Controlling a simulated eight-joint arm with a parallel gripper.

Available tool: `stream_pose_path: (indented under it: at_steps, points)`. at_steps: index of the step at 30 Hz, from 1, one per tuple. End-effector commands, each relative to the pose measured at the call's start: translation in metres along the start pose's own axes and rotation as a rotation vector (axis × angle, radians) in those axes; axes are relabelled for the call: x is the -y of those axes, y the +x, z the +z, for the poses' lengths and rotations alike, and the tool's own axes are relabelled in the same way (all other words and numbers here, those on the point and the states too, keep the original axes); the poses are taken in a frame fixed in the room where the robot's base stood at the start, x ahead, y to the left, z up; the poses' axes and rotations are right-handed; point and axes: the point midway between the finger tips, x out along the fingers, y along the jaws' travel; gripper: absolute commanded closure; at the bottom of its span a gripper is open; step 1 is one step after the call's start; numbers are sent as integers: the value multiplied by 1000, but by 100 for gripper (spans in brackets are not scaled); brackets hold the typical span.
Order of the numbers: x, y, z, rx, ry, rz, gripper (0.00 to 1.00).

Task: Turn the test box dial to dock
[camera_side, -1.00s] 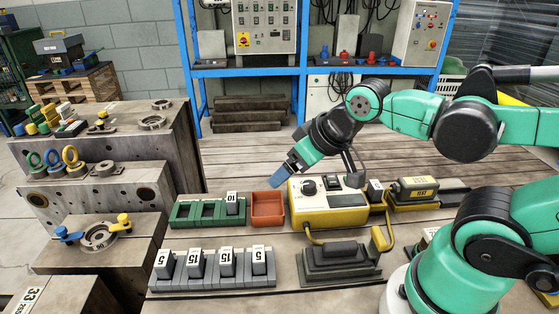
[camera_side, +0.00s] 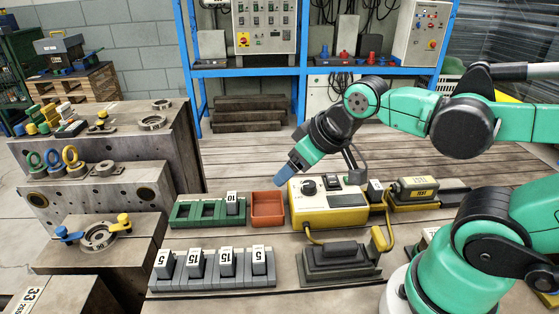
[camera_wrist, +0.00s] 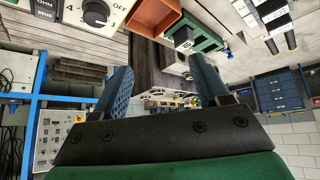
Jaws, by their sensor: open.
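The test box (camera_side: 330,217) is yellow with a pale top and stands on the bench. Its black round dial (camera_side: 309,187) is at the top left of that face. The dial shows in the wrist view (camera_wrist: 96,13) at the upper left, with OFF, 4 and OHM printed near it; I cannot read a dock mark or tell the setting clearly. My gripper (camera_side: 282,179) is just left of the box, above and behind the red tray, apart from the dial. In the wrist view its blue fingers are spread with nothing between them.
A red tray (camera_side: 268,222) and a green rack (camera_side: 182,222) stand left of the box. A grey rack (camera_side: 212,284) with numbered blocks is in front. A labelled yellow-green unit (camera_side: 416,190) is at right.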

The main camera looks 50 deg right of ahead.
Motion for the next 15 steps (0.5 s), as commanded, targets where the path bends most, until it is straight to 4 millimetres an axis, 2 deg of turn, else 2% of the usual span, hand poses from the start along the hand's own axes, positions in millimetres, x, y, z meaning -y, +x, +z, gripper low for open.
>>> stream_pose_path:
  at_steps: [5, 8, 15]
  points:
    - [-16, 4, -4, 122, -336, -3, 32]
    - [-29, 9, -4, 222, -626, -49, 32]
    - [-58, 22, -2, 382, -1267, -294, 32]
